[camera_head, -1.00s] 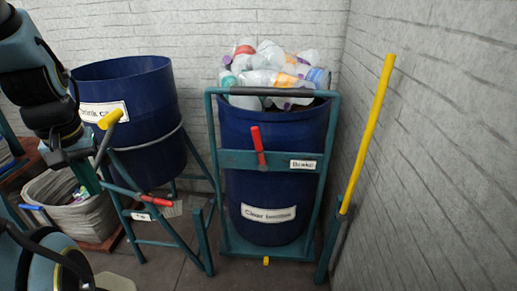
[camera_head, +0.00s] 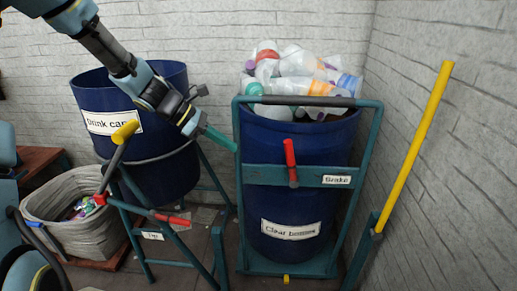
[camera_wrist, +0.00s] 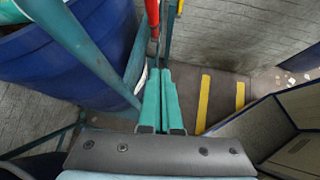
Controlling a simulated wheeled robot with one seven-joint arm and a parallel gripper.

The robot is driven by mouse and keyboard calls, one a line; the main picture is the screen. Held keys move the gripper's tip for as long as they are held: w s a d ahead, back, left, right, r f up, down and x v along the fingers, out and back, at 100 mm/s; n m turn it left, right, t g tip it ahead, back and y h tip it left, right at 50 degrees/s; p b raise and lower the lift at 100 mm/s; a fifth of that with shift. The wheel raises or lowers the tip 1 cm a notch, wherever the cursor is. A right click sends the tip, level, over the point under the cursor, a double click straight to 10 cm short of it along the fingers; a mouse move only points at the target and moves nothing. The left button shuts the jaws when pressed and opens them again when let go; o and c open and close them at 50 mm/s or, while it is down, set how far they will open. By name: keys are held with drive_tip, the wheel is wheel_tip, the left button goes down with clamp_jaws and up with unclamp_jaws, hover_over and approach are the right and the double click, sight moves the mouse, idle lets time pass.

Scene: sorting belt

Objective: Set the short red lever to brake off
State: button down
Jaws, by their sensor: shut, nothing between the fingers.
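The short red lever (camera_head: 290,155) stands nearly upright on the teal crossbar of the clear-bottles cart (camera_head: 310,175). A "Brake" label (camera_head: 337,181) is to the right of its pivot. My gripper (camera_head: 235,149) has its teal fingers together and empty, beside the cart frame's left post and left of the lever, apart from it. In the wrist view, the shut fingers (camera_wrist: 162,72) point toward the red lever (camera_wrist: 153,14) at the top, whose upper end is cut off by the picture edge. No marking for off is readable.
A blue drink-cans drum (camera_head: 170,85) on a teal stand is behind my arm. Its stand has a yellow-knobbed lever (camera_head: 125,131) and another red-gripped lever (camera_head: 172,219). A tall yellow lever (camera_head: 415,145) stands right of the cart by the wall. A grey basket (camera_head: 60,225) sits lower left.

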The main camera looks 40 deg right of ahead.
drive_tip(key=shift+w+d+r+n+h, duration=0.15)
drive_tip(key=shift+w+d+n+h, duration=0.1)
drive_tip(key=shift+d, duration=0.25)
drive_tip(key=shift+w+d+r+n+h, duration=0.15)
drive_tip(key=shift+d+n, duration=0.1)
drive_tip(key=shift+d, duration=0.2)
drive_tip(key=p, duration=0.2)
approach(290, 162)
wheel_tip(290, 162, down, 3)
drive_tip(key=d, duration=0.3)
drive_tip(key=shift+s+d+r, duration=0.1)
drive_tip(key=shift+s+d, duration=0.05)
drive_tip(key=shift+d, duration=0.2)
